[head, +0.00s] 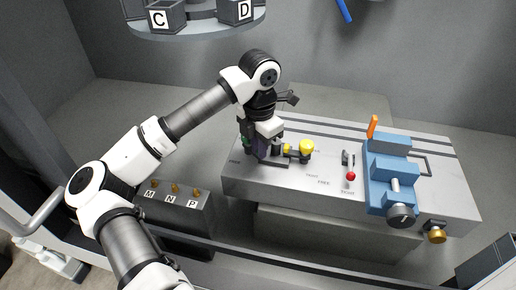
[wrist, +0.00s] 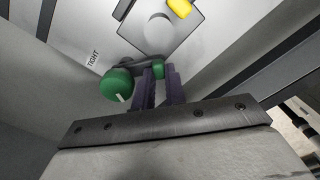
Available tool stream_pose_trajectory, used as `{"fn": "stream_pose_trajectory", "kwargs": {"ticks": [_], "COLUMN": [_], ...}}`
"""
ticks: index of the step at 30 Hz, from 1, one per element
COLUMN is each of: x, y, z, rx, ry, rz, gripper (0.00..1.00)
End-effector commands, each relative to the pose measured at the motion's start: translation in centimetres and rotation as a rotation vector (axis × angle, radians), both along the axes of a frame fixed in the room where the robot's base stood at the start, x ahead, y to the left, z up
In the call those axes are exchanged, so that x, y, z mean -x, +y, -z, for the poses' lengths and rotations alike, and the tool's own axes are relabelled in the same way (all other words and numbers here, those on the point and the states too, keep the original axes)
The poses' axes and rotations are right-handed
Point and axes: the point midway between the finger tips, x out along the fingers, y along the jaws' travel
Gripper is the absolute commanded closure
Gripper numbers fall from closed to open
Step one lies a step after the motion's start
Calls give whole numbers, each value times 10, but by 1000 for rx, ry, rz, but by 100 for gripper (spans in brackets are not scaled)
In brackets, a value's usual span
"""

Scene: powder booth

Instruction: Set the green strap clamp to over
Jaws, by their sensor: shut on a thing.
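The green strap clamp shows in the wrist view as a round green knob (wrist: 118,85) on a dark arm, with a smaller green part by my fingertips. In the head view only a sliver of green (head: 244,141) shows at the left end of the grey bench; my gripper hides the rest. My gripper (head: 260,152) is low over that end. In the wrist view its purple fingers (wrist: 160,76) are shut on the green strap clamp beside the knob. The word TIGHT is printed on the plate to the left of the knob. I cannot tell the clamp's exact setting.
A yellow-knobbed clamp (head: 306,147) stands just right of my gripper. Farther right are a red-tipped lever (head: 350,175) and a blue vise (head: 390,170) with an orange handle. A box labelled M, N, P (head: 172,208) stands left below the bench (head: 320,188).

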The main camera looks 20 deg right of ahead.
Motion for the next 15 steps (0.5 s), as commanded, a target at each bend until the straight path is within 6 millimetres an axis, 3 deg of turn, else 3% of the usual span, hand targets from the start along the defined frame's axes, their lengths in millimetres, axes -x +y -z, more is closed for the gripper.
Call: {"fn": "stream_pose_trajectory", "kwargs": {"ticks": [9,15], "x": [-5,-6], "y": [-11,-14], "z": [3,0], "rx": [0,2], "ry": [-5,-3], "rz": [-250,-294], "gripper": [100,100]}}
